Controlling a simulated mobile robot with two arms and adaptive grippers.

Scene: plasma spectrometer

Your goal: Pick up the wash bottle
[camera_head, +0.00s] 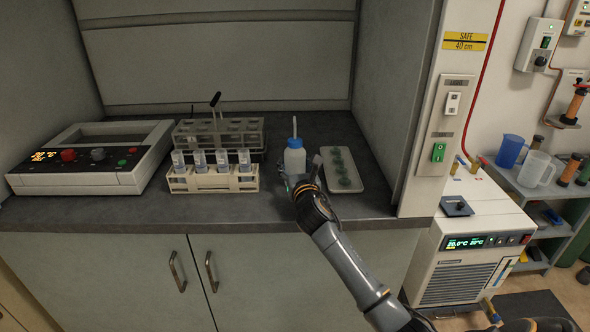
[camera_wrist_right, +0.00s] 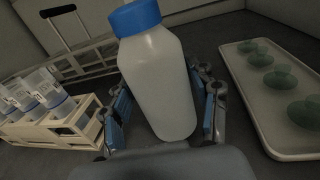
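The wash bottle (camera_head: 294,160) is white with a blue cap and a thin upright spout. It stands upright on the dark worktop, between the vial rack and a white tray. In the right wrist view the bottle (camera_wrist_right: 160,85) fills the middle and looks tilted; its spout is out of frame. My right gripper (camera_head: 302,180) is at the bottle's front. In the wrist view the fingers of this gripper (camera_wrist_right: 165,98) stand one on each side of the bottle, open, with narrow gaps visible. My left gripper is not in view.
A cream rack of capped vials (camera_head: 212,180) stands close left of the bottle, with a larger rack (camera_head: 250,125) behind it. A white tray (camera_head: 352,184) with several green dishes lies close right. A control instrument (camera_head: 70,178) is at far left. A cabinet wall (camera_head: 385,110) bounds the right.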

